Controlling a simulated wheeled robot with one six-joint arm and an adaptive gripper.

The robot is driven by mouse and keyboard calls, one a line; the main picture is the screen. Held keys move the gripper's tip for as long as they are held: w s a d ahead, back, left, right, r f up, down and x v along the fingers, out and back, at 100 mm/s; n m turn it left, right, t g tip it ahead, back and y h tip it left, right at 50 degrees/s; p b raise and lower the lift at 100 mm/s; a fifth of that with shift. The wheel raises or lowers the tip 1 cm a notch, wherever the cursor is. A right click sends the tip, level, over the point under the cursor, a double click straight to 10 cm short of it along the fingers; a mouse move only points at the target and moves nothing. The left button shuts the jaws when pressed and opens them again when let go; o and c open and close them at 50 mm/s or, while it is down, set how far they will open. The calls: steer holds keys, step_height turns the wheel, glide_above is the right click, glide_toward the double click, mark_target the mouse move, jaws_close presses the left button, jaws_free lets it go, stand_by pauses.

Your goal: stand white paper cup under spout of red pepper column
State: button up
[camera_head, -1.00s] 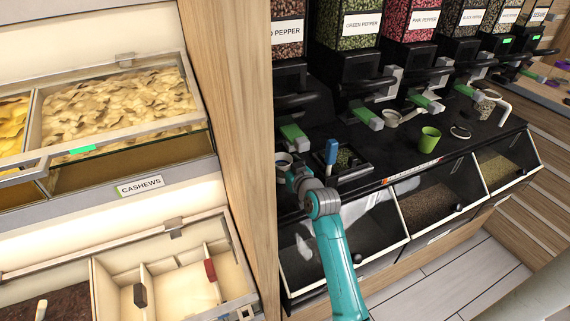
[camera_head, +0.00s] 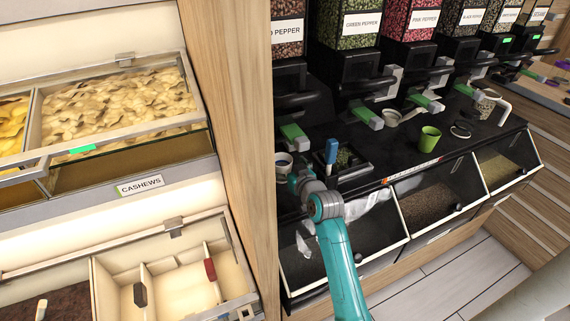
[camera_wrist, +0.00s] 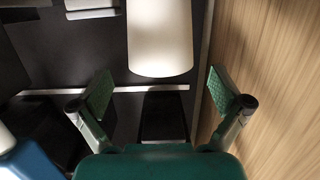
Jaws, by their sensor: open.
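The white paper cup (camera_head: 284,172) stands on the black counter, just below the green-tipped lever (camera_head: 293,136) of the leftmost column, whose partly cut label (camera_head: 286,31) ends in "D PEPPER". I cannot tell whether the cup is exactly beneath the spout, which is hidden. My gripper (camera_head: 299,182) is low at the counter, right in front of the cup. In the wrist view the cup (camera_wrist: 160,38) appears upright and white, beyond the fingertips. The fingers of my gripper (camera_wrist: 160,88) are spread open with nothing between them.
A wooden panel (camera_head: 237,150) rises close on the left. A blue-handled tool (camera_head: 331,152) stands in a black tray just right of my gripper. A green cup (camera_head: 430,138) stands farther right. Sloped bins (camera_head: 425,198) lie below the counter edge.

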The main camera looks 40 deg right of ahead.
steer(key=v, duration=1)
steer(key=shift+s, duration=0.25)
steer(key=shift+a+r, duration=0.1)
